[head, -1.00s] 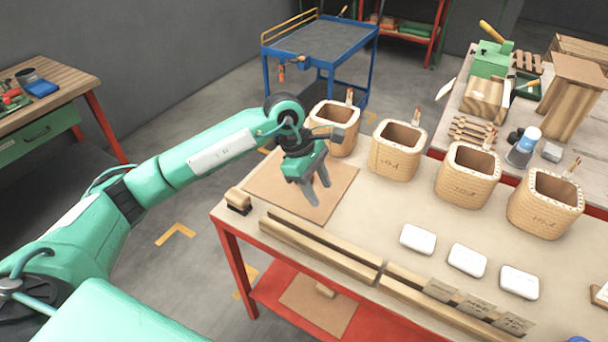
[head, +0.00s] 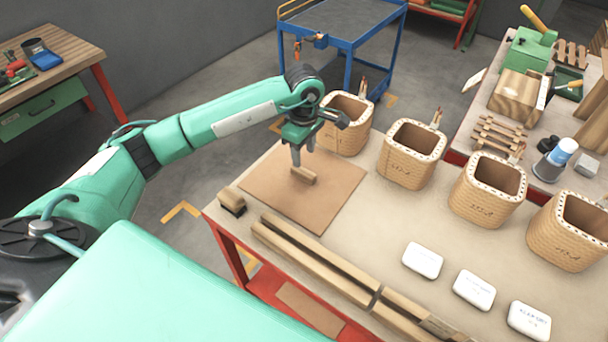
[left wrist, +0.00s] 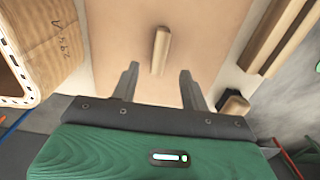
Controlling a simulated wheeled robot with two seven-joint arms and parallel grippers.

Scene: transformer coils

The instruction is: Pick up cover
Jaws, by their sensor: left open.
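The cover is a flat brown square board (head: 318,205) lying on the table's left end, with a short wooden handle bar (head: 304,176) standing up from it. My left gripper (head: 303,152) is above the board, just behind the handle in the head view. In the left wrist view the left gripper (left wrist: 160,80) is open and empty. Its two fingers are apart, and the handle (left wrist: 160,50) shows just beyond the fingertips, in line with the gap between them. The cover board (left wrist: 205,40) fills the middle of that view. My right gripper is not in view.
Several woven coil boxes (head: 412,153) stand in a row behind and right of the board. Long wooden bars (head: 310,262) lie along the front edge, beside a small dark-based block (head: 232,202). White packs (head: 423,260) lie right. A blue cart (head: 345,40) stands behind.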

